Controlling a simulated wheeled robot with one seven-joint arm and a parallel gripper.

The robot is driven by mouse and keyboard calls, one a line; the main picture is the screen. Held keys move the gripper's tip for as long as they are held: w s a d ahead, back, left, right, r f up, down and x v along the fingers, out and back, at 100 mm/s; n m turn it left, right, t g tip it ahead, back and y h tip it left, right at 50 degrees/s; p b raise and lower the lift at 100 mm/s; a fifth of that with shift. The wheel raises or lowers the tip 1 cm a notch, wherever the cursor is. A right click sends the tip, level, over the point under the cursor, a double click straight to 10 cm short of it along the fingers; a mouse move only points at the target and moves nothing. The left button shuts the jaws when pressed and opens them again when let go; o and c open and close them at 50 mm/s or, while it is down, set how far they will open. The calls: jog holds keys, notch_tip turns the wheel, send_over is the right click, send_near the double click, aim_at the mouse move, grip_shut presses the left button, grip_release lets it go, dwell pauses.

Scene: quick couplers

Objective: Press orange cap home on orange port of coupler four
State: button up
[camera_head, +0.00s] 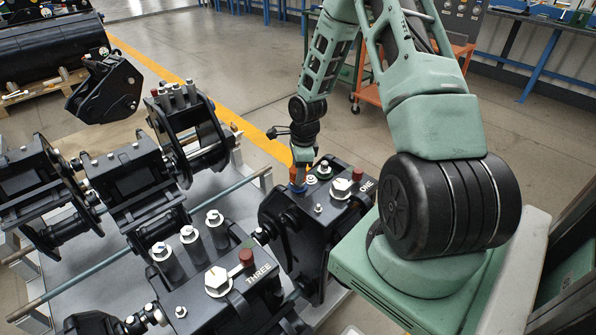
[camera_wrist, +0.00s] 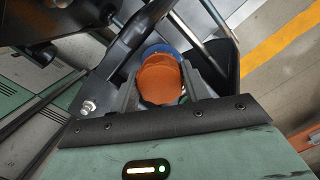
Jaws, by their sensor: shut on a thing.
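My gripper (camera_head: 302,166) is shut on an orange cap (camera_wrist: 160,82), which fills the space between the two fingers in the wrist view. In the head view the gripper points down at the left end of the coupler marked ONE (camera_head: 330,205), and a little of the orange cap (camera_head: 292,173) shows. A blue part (camera_head: 298,188) lies just below the cap; its blue edge (camera_wrist: 162,49) also shows behind the cap in the wrist view. Whether cap and blue part touch cannot be told. No coupler with a readable FOUR label is in view.
The coupler marked THREE (camera_head: 235,285) stands in front, with a white knob and a red cap. Other black couplers (camera_head: 130,180) stand at the left on the pale rack among steel rails. A yellow floor line (camera_head: 250,140) runs behind. Open floor lies beyond.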

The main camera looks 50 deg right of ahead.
jog(key=shift+r+p, duration=1.2)
jog(key=shift+r, duration=0.35)
jog(key=shift+r, duration=0.1)
jog(key=shift+r+p, duration=1.75)
jog(key=shift+r, duration=0.2)
jog(key=shift+f, duration=0.1)
